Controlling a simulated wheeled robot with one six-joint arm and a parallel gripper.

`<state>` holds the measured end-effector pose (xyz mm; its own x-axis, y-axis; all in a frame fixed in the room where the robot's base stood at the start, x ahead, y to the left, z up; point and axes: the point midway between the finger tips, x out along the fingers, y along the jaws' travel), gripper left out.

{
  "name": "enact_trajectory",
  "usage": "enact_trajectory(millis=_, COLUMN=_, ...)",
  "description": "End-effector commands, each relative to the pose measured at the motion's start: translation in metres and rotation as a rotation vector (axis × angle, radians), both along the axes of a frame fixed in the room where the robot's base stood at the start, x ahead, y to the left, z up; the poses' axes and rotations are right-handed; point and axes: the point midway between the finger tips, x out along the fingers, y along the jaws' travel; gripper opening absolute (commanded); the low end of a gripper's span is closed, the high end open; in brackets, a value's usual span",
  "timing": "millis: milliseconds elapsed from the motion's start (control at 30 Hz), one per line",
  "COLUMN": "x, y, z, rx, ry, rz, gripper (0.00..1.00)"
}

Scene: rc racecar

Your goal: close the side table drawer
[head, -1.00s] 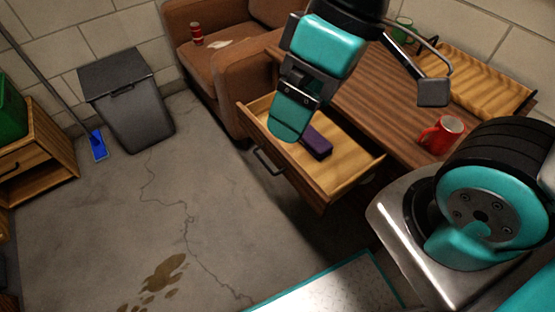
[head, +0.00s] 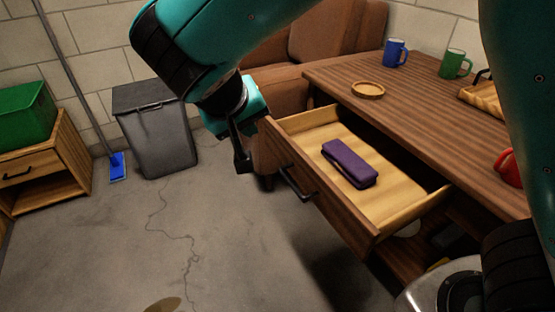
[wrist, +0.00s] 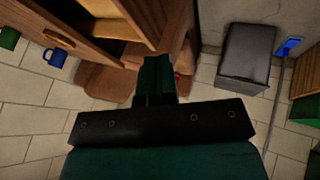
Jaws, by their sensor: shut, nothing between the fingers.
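The side table (head: 410,110) has its drawer (head: 318,195) pulled well out, with a dark handle (head: 298,184) on its wooden front. A purple case (head: 349,164) lies inside the drawer. In the wrist view, the open drawer (wrist: 118,22) shows at the top, left of the fingers. My gripper (wrist: 156,72) is shut and empty. In the head view, my gripper (head: 256,104) is just beyond the drawer's far left corner, partly hidden behind my wrist. I cannot tell whether it touches the drawer.
A round wooden coaster (head: 368,90), a blue mug (head: 396,53), a green mug (head: 455,64) and a red mug (head: 509,166) stand on the table. A brown armchair (head: 325,40) is behind. A grey bin (head: 155,130) stands left. The floor before the drawer is clear.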

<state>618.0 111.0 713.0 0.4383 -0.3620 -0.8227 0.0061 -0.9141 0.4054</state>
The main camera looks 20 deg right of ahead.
Motion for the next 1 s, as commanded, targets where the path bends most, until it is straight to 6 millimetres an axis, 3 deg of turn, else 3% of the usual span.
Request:
enact_trajectory(millis=267, x=0.012, y=-0.002, z=-0.023, rx=-0.024, ry=-0.036, rz=-0.025, gripper=0.00)
enact_trajectory(millis=667, x=0.050, y=-0.035, z=-0.090, rx=-0.023, ry=-0.035, rz=-0.025, gripper=0.00)
enact_trajectory(millis=800, x=0.054, y=-0.056, z=-0.089, rx=-0.020, ry=-0.036, rz=-0.025, gripper=0.00)
enact_trajectory(millis=1000, x=0.056, y=-0.072, z=-0.087, rx=-0.021, ry=-0.036, rz=-0.021, gripper=0.00)
